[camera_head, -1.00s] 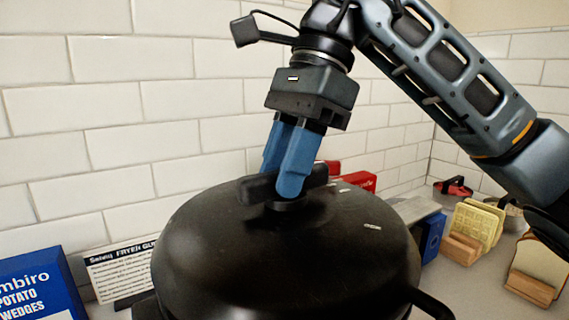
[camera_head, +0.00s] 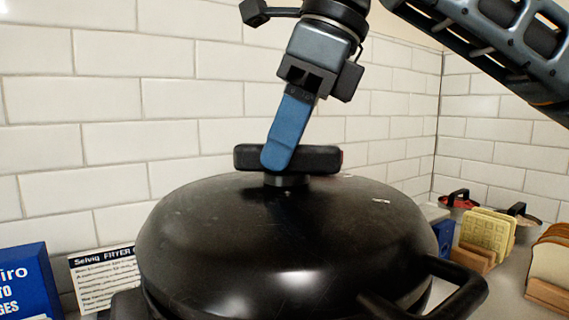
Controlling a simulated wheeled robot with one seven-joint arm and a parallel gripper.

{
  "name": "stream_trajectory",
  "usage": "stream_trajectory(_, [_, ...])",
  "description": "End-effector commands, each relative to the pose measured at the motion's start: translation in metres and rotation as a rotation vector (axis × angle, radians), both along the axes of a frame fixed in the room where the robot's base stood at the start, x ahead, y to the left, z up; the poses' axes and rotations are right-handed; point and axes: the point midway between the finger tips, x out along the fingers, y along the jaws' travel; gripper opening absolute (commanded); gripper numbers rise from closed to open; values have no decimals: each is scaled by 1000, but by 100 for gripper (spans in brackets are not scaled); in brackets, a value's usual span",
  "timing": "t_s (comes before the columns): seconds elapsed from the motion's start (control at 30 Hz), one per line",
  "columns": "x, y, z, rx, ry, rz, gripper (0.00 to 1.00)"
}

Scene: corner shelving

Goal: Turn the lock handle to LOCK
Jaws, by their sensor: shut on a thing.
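The lock handle (camera_head: 313,159) is a black bar on a short post on top of the domed black lid of the fryer (camera_head: 285,240). The bar lies about level across the picture. My gripper (camera_head: 281,158) comes down from above, tilted, with its blue fingers shut on the handle left of its middle. Only the near finger shows clearly; the far one is hidden behind it. A few small pale marks show on the lid's right (camera_head: 381,201), too small to read.
A blue box (camera_head: 30,280) and a "Selvig FRYER" sign (camera_head: 104,280) stand at the left. The fryer's black side handle (camera_head: 450,290) juts out at the lower right. Waffles in a wooden rack (camera_head: 487,235) and bread slices (camera_head: 552,265) stand at the right. A white tiled wall (camera_head: 200,100) is behind.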

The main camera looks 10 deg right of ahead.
Motion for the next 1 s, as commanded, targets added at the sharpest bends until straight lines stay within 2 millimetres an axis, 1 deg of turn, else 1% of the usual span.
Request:
stream_trajectory(0.03, [0, -1, -4, -3, -4, -40, 0])
stream_trajectory(0.2, [0, -1, -3, -2, -3, -169, 0])
stream_trajectory(0.4, [1, -1, -2, -2, -2, -280, 0])
stream_trajectory(0.67, [1, -1, 0, 0, -1, -353, 0])
stream_trajectory(1.0, [1, 0, 1, 1, 0, -368, 0])
